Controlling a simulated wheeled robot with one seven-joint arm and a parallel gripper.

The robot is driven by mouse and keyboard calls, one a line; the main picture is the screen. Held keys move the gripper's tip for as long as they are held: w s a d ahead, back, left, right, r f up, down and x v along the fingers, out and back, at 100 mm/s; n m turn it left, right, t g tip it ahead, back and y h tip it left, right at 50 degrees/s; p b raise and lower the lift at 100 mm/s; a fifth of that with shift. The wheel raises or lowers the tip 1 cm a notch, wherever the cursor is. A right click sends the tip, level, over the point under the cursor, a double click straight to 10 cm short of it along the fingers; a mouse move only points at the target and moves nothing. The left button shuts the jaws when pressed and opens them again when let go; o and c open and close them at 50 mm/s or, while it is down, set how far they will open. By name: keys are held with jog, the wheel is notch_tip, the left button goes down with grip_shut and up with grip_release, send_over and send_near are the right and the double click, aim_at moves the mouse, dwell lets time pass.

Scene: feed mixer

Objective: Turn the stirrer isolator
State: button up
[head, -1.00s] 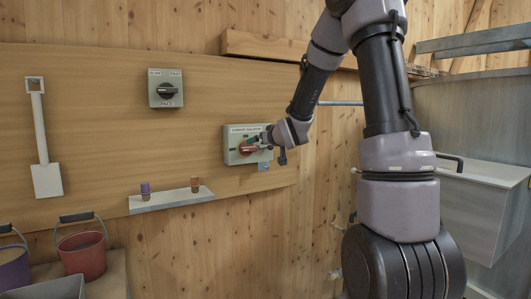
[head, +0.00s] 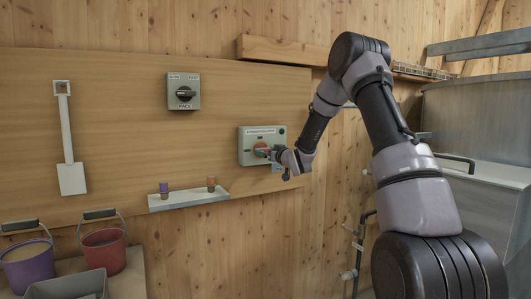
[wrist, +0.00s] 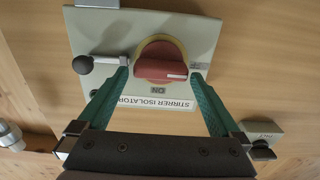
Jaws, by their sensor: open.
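The stirrer isolator (head: 249,134) is a pale grey-green box on the wooden wall panel. In the wrist view the isolator plate (wrist: 195,20) appears upside down, with its name label and the word ON near the knob. Its red knob (wrist: 161,64) sits on a yellow ring and has a white line pointing to the right of the picture. My gripper (wrist: 162,75) is open, with its green fingers on either side of the knob. I cannot tell whether they touch it. In the head view my gripper (head: 266,153) partly hides the knob (head: 260,148).
A second rotary switch box (head: 183,92) is mounted up and left of the isolator. A small shelf (head: 188,200) with two small knobbed pieces is below. A dark-knobbed pin (wrist: 86,65) is beside the red knob. Buckets (head: 104,249) stand at lower left.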

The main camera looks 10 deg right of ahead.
jog(key=shift+x, duration=0.95)
jog(key=c, duration=1.1)
jog(key=shift+o, duration=0.2)
